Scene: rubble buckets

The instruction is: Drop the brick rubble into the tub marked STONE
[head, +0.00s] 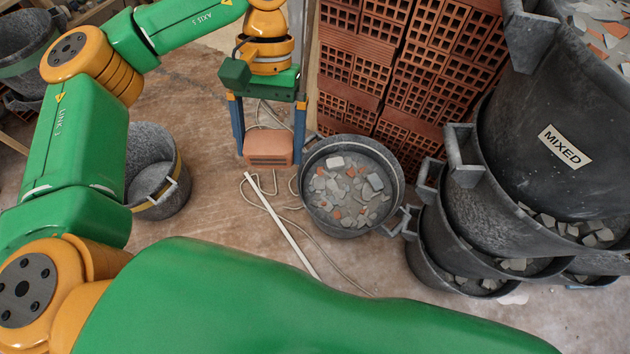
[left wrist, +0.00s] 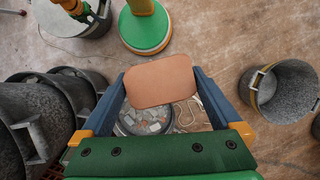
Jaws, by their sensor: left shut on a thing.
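My left gripper (head: 268,112) points down with its blue fingers shut on a piece of brick rubble (head: 268,148), a reddish block with rounded corners. The brick also shows between the fingers in the left wrist view (left wrist: 160,80). It hangs clear of the tubs, left of the round grey tub of mixed rubble (head: 349,190) in the head view. In the left wrist view, part of that tub (left wrist: 128,130) shows beyond the brick. I can read no STONE label on any tub. My right gripper is not clearly visible.
A tub with a yellow band (head: 180,188) stands at left. Stacked dark tubs, the top one labelled MIXED (head: 540,110), stand at right. Hollow red bricks (head: 410,60) are stacked behind. A white rod (head: 280,225) and cord lie on the floor.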

